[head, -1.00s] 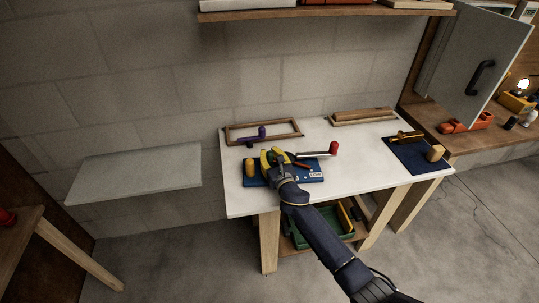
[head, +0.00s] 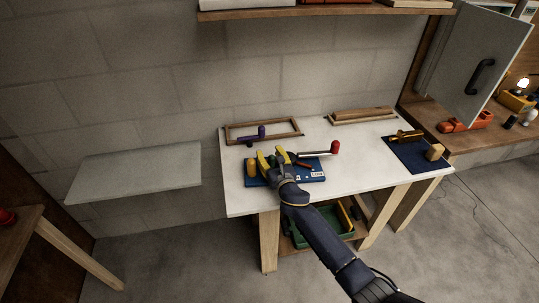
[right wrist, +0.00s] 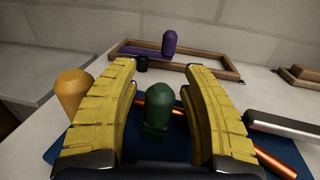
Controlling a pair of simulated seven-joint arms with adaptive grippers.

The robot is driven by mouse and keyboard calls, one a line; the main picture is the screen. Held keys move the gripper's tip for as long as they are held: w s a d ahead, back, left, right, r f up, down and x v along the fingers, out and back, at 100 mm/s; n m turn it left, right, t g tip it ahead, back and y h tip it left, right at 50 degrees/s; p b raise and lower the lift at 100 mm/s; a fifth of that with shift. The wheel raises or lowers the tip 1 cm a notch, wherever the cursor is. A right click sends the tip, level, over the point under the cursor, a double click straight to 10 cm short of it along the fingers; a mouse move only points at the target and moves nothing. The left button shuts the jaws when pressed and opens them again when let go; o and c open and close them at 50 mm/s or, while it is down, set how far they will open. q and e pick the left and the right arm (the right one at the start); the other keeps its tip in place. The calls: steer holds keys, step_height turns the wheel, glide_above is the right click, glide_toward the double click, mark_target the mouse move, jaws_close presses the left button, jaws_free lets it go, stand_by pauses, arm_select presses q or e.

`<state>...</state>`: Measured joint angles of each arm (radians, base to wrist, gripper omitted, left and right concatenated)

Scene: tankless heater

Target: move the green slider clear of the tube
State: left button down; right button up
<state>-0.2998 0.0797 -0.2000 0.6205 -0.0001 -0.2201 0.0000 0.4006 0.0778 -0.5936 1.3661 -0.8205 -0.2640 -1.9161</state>
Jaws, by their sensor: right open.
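The green slider (right wrist: 157,112) is an upright rounded knob on the blue base (head: 314,173). In the right wrist view it stands between the two yellow fingers of my open right gripper (right wrist: 165,105), with a gap on either side. The copper-coloured tube (right wrist: 272,160) runs across the base, passing behind the slider; I cannot tell exactly how the two meet. In the head view my right gripper (head: 272,160) is over the left half of the base and covers much of it. My left gripper is not in view.
A yellow knob (right wrist: 74,92) stands at the base's left end. A grey bar with a red handle (head: 334,148) extends to the right. Behind are a wooden frame (head: 285,128) and a purple knob (right wrist: 169,43).

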steer(key=shift+s, duration=0.15)
steer(key=v, duration=1.1)
steer(key=shift+s+d, duration=0.2)
steer(key=shift+s, duration=0.15)
